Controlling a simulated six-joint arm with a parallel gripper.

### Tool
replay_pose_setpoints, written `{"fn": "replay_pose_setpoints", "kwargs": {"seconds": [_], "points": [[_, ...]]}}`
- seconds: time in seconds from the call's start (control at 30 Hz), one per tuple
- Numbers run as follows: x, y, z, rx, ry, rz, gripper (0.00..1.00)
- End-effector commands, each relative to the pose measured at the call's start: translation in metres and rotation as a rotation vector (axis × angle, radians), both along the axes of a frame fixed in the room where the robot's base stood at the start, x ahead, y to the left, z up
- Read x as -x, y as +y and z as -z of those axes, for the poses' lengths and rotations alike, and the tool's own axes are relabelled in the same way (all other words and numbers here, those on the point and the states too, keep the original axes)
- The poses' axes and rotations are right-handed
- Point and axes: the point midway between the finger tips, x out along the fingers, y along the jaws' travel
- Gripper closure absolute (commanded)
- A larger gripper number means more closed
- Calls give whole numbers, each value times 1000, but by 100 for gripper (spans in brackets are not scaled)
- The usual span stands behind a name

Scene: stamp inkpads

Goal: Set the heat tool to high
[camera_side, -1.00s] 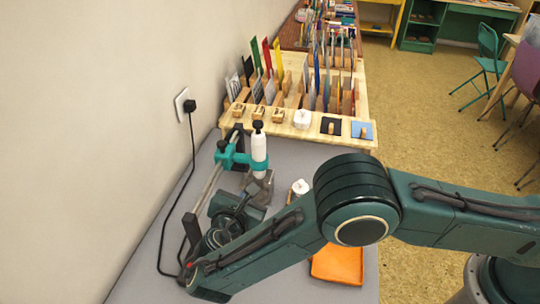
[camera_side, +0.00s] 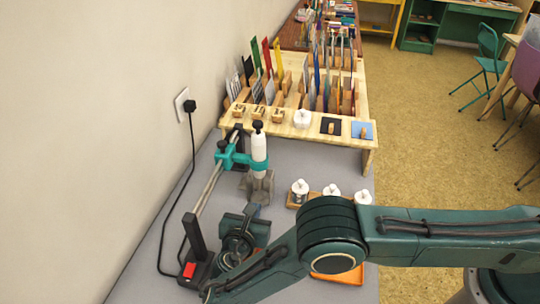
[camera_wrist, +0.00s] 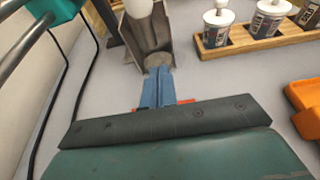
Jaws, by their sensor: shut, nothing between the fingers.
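The heat tool (camera_side: 259,150) is a white upright cylinder with a black top, held by a teal clamp (camera_side: 228,157) on a slanted rail. Its lower end (camera_wrist: 138,8) shows at the top of the wrist view, above an open grey metal shield (camera_side: 260,190). A red switch (camera_side: 189,270) sits on the dark base at the rail's near end; its setting is too small to read. My gripper (camera_wrist: 158,72) is shut and empty, its blue fingers pointing toward the shield. In the side view my gripper (camera_side: 252,210) is just in front of the shield, away from the red switch.
A wooden holder (camera_wrist: 240,42) with white-capped bottles stands right of the shield. An orange tray (camera_wrist: 306,104) lies on the right. A black cable (camera_side: 170,225) runs along the left. A wooden stamp rack (camera_side: 290,127) stands behind. Grey table between is clear.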

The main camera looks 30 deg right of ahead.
Motion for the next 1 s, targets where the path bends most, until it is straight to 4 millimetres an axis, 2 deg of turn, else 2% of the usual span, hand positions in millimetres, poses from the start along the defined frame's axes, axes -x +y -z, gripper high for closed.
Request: {"fn": "replay_pose_setpoints", "kwargs": {"seconds": [0.3,0.5,1.0], "points": [[-30,-31,15,0,1,3,100],[-44,-44,22,0,0,1,100],[-50,-51,25,0,0,0,100]]}}
